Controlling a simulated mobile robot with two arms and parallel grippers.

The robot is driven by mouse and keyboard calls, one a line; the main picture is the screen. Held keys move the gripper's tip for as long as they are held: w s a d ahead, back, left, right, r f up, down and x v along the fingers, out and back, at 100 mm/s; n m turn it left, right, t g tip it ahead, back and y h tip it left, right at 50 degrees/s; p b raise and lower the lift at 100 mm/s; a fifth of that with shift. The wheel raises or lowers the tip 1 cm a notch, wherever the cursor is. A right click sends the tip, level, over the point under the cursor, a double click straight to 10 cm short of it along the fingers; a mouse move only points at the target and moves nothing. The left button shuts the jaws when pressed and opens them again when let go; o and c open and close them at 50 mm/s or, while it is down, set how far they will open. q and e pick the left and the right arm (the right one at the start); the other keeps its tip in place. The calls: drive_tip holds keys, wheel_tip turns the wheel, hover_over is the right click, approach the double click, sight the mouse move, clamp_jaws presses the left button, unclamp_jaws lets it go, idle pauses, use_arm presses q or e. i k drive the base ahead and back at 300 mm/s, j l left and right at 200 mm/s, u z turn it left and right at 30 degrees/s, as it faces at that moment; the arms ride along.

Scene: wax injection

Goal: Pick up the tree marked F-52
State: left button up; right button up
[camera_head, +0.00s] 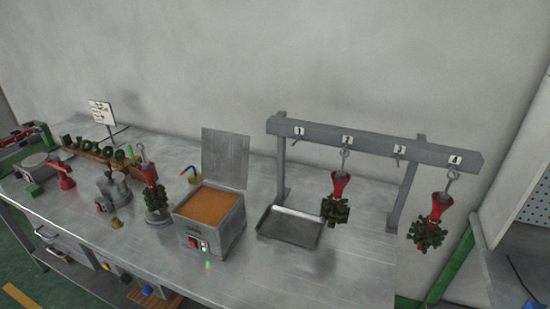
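Three wax trees with red cone-shaped tops and dark green clusters are in the head view. One tree (335,200) hangs from the hook marked 2 on the grey rack. Another tree (434,222) hangs from the hook marked 4, beyond the bench's right part. A third tree (153,186) is upright on the bench, left of the open box. No F-52 marking is readable on any of them. Neither of my grippers is in view.
The rack (372,143) has bare hooks at 1 and 3, with a shallow metal tray (290,227) below. A box with an orange surface (209,205) has its lid raised. A metal pot (112,190), a small sign (102,111) and a row of green pieces (100,151) stand left.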

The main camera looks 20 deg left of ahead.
sight(152, 197)
drive_tip(key=u, duration=1.4)
